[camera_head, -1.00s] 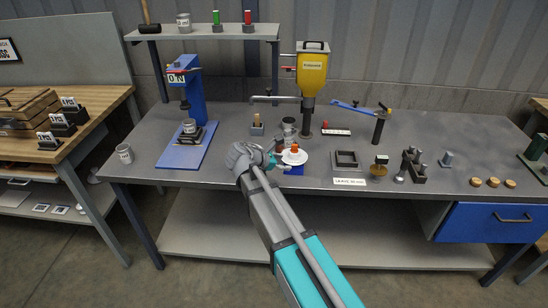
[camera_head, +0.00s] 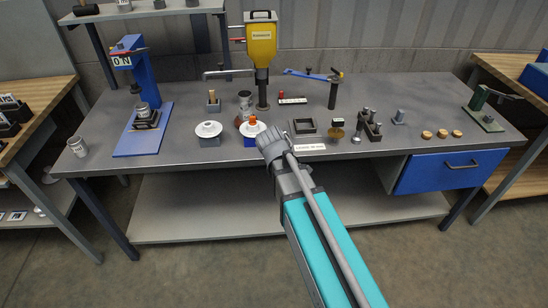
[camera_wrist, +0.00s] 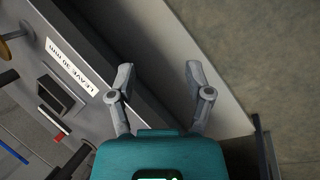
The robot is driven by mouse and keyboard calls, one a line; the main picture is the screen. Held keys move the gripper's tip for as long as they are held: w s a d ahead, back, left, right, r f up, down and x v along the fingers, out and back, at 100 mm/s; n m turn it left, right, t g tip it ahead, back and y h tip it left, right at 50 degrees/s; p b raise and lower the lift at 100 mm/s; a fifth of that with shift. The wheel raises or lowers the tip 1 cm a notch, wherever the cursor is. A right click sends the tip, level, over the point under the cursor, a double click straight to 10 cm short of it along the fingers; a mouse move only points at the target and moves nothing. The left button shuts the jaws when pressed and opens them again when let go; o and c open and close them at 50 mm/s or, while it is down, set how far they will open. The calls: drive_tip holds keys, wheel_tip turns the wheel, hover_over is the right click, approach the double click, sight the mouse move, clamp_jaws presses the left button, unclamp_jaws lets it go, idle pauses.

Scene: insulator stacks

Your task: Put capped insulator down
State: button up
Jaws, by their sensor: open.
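A second white disc (camera_head: 247,131) with an orange top sits on a blue block, just right of the first. My gripper (camera_head: 270,145) is at the bench's front edge, right of the grey-capped insulator and apart from it.
A square frame (camera_head: 305,126) and a label reading "LEAVE 30 mm" (camera_wrist: 72,65) lie near my gripper. A blue drawer (camera_head: 445,170) hangs below, right.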

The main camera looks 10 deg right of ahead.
drive_tip(key=s+d+f+m+g+y, duration=0.1)
drive_tip(key=s+d+m+y, duration=0.3)
drive_tip(key=s+m, duration=0.5)
drive_tip(key=shift+d+f+g, duration=0.15)
drive_tip(key=shift+f+g, duration=0.15)
drive_tip(key=shift+g, duration=0.1)
drive_tip(key=shift+c, duration=0.6)
